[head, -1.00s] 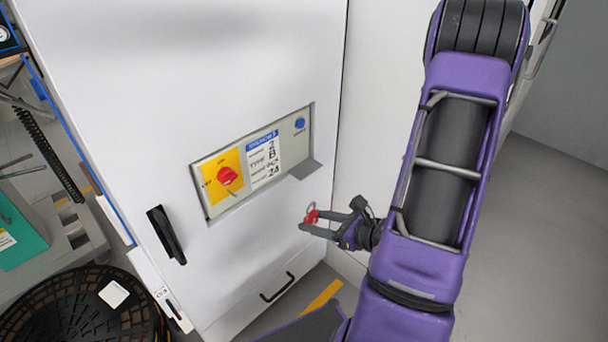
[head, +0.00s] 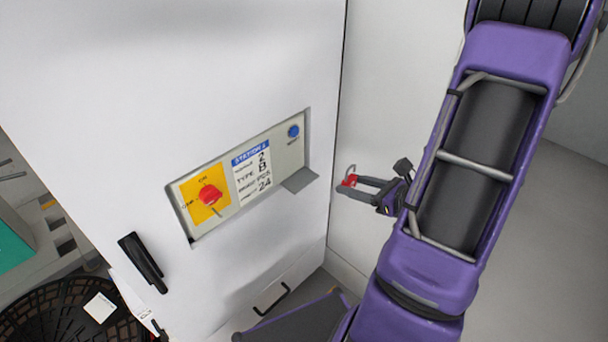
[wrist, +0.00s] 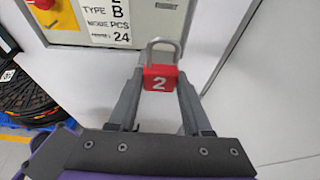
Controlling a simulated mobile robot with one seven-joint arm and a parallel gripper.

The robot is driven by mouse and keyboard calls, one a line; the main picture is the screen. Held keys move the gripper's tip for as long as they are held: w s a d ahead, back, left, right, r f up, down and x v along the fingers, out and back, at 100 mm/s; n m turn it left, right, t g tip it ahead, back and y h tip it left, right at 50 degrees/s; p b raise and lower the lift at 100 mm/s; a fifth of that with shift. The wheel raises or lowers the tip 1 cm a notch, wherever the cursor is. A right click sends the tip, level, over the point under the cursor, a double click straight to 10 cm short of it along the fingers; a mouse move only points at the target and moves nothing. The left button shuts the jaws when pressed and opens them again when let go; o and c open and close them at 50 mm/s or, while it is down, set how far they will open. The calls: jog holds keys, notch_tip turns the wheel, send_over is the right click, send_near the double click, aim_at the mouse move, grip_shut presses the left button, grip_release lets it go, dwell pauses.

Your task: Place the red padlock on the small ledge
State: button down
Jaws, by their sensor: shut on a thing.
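My gripper (head: 353,189) is shut on the red padlock (head: 349,181) and holds it in the air to the right of the white cabinet's front. In the wrist view the red padlock (wrist: 161,79) is upright between the fingertips, with a white "2" on its body and its grey shackle on top. The small grey ledge (head: 299,180) juts out below the right end of the control panel. The padlock is apart from it, to its right in the head view. I cannot make out the ledge clearly in the wrist view.
The panel (head: 245,172) has a red rotary switch (head: 209,195) on a yellow plate, a label and a blue button (head: 293,131). A black handle (head: 142,262) sticks out at lower left. A dark round basket (head: 50,318) stands beyond it. Open floor lies right of my arm.

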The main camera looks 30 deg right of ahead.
jog(key=w+a, duration=0.1)
jog(key=w, duration=0.3)
jog(key=w+a, duration=0.2)
jog(key=w, duration=0.3)
jog(key=w+a, duration=0.2)
jog(key=w, duration=0.3)
jog(key=shift+a, duration=0.1)
notch_tip(320, 180, down, 2)
jog(key=shift+w+f+b, duration=0.1)
jog(key=shift+f+b, duration=0.15)
jog(key=shift+b, duration=0.2)
notch_tip(320, 180, down, 4)
jog(key=shift+f+b, duration=0.1)
jog(key=shift+b, duration=0.35)
jog(key=shift+w+f, duration=0.15)
jog(key=shift+f, duration=0.05)
jog(key=shift+f, duration=0.2)
jog(key=shift+c, duration=1.7)
grip_release()
